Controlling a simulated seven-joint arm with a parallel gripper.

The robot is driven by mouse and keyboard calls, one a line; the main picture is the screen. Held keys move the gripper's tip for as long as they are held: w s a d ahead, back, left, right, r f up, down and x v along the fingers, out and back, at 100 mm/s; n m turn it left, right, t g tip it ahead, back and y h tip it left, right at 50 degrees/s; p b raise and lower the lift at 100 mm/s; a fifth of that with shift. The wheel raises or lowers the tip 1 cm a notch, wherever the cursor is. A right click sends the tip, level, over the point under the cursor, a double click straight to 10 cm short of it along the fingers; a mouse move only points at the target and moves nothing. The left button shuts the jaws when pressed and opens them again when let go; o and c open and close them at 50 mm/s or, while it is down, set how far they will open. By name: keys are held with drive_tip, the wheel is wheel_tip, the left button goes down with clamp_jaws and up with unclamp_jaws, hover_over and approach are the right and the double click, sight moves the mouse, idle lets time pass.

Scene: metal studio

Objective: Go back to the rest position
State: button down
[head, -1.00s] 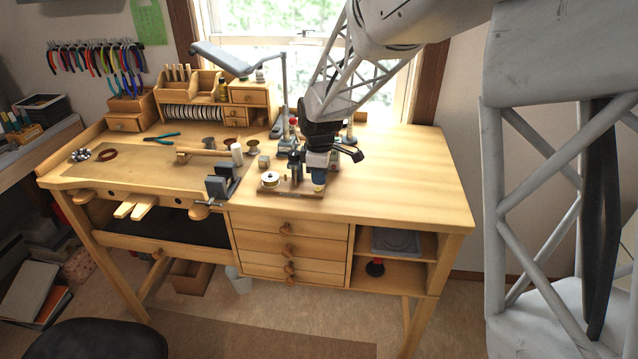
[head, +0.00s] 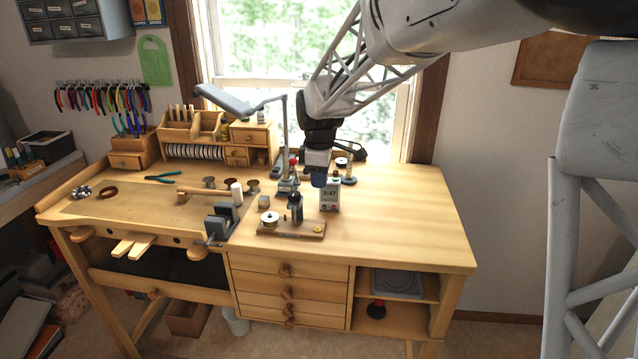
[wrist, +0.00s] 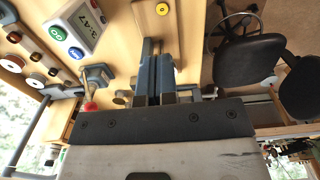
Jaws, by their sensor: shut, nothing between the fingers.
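My gripper (head: 319,181) is shut and empty. In the head view it hangs above the bench, over the back of a small white box with a 3:47 display (head: 330,194). A gap between its fingertips and the box is hard to judge. In the wrist view the closed fingers (wrist: 154,60) point up the picture, and the display box (wrist: 88,27) with green and blue buttons lies to their left. A wooden board (head: 295,229) carrying a white spool (head: 269,217) and a dark upright post (head: 295,207) lies in front of the box.
The wooden bench (head: 410,220) is clear on the right. A red-topped stand (head: 291,172) and a lamp arm (head: 235,101) stand left of my gripper. A vise (head: 218,224) is at the front edge.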

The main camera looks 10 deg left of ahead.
drive_tip(key=s+d+r+m+t, duration=0.1)
drive_tip(key=s+d+r+m, duration=0.3)
drive_tip(key=s+d, duration=0.55)
drive_tip(key=s+d+r+m, duration=0.2)
drive_tip(key=s+d+m, duration=0.3)
drive_tip(key=s+d, duration=0.4)
drive_tip(key=s+d+f+m, duration=0.1)
drive_tip(key=s+d+m, duration=0.2)
drive_tip(key=s, duration=0.3)
drive_tip(key=s+d+f+m+t, duration=0.1)
drive_tip(key=s+d+f+m, duration=0.1)
drive_tip(key=s, duration=0.5)
drive_tip(key=s+d+f+m, duration=0.1)
drive_tip(key=s+d+m, duration=0.3)
drive_tip(key=s+d, duration=0.2)
drive_tip(key=shift+s+f, duration=0.35)
drive_tip(key=shift+s, duration=0.15)
